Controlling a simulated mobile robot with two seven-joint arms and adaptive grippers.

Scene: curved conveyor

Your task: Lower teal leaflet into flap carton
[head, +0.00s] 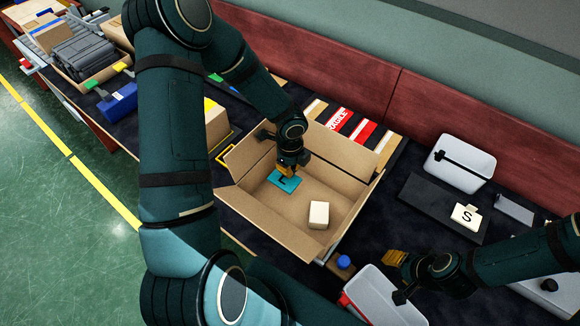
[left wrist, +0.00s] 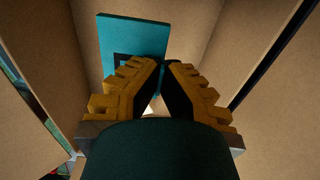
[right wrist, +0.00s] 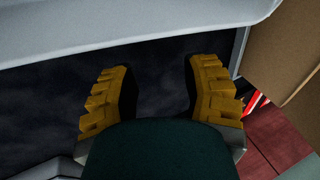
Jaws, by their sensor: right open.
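The flap carton (head: 340,245) stands open on the dark bench, its flaps spread outward. The teal leaflet (head: 285,182), marked with a dark shape, is inside it towards the back left. My left gripper (head: 288,170) reaches down into the carton at the leaflet. In the left wrist view its fingers (left wrist: 163,66) are nearly together at the edge of the leaflet (left wrist: 117,35), seemingly pinching it; the contact is partly hidden. Whether the leaflet touches the carton floor is unclear. My right gripper (head: 396,259) is open and empty near a light bin; its fingers (right wrist: 160,75) are spread wide.
A cream block (head: 319,215) lies in the carton, right of the leaflet. A white tub (head: 460,163) and a card marked S (head: 466,216) are to the right. A blue-capped item (head: 343,262) is at the carton's front right corner. A striped FRAGILE panel (head: 350,125) lies behind.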

